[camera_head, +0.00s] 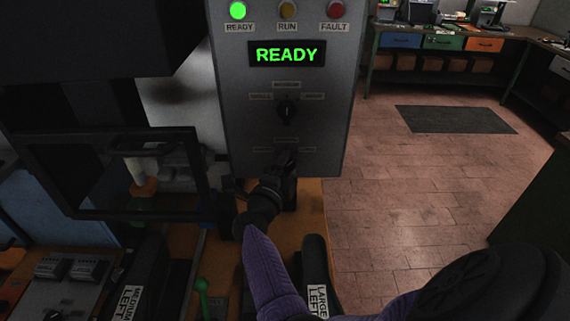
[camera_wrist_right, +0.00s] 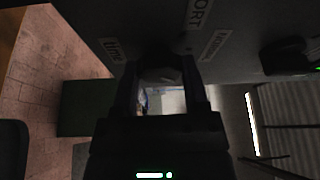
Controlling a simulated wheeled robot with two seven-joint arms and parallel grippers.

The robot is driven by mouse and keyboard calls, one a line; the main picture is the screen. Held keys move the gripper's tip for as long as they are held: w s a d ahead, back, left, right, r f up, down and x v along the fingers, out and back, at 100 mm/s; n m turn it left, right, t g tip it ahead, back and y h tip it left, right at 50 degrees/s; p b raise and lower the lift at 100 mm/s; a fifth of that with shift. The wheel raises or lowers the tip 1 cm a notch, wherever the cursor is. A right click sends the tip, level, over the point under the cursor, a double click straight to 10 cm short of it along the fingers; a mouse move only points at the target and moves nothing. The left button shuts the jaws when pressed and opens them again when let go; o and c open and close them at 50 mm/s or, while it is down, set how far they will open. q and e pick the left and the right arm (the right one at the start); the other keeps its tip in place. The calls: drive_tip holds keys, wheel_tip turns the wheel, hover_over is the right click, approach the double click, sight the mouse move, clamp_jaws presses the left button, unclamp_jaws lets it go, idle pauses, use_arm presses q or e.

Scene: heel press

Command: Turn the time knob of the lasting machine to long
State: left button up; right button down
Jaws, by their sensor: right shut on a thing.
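The lasting machine's grey control panel (camera_head: 230,110) fills the upper middle of the head view. My right gripper (camera_head: 284,165) reaches up to the lower knob on it and covers most of that knob. In the right wrist view my right gripper (camera_wrist_right: 163,88) has a finger on each side of the dark time knob (camera_wrist_right: 160,75) and is shut on it. Labels beside it there read "time" (camera_wrist_right: 110,45), part of "SHORT" (camera_wrist_right: 201,13) and, it seems, "MEDIUM" (camera_wrist_right: 214,45). The knob's pointer direction cannot be told. My left gripper is not in view.
Another knob (camera_head: 287,110) sits above on the panel. The display (camera_head: 287,54) reads READY and the green lamp (camera_head: 237,10) is lit. Black forms labelled "LARGE LEFT" (camera_head: 317,298) and "MEDIUM LEFT" (camera_head: 131,299) stand below. Open floor (camera_head: 400,180) lies at right.

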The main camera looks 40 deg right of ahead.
drive_tip(key=shift+m+g, duration=0.3)
drive_tip(key=shift+m, duration=0.2)
idle(0.3)
drive_tip(key=shift+c, duration=0.5)
unclamp_jaws()
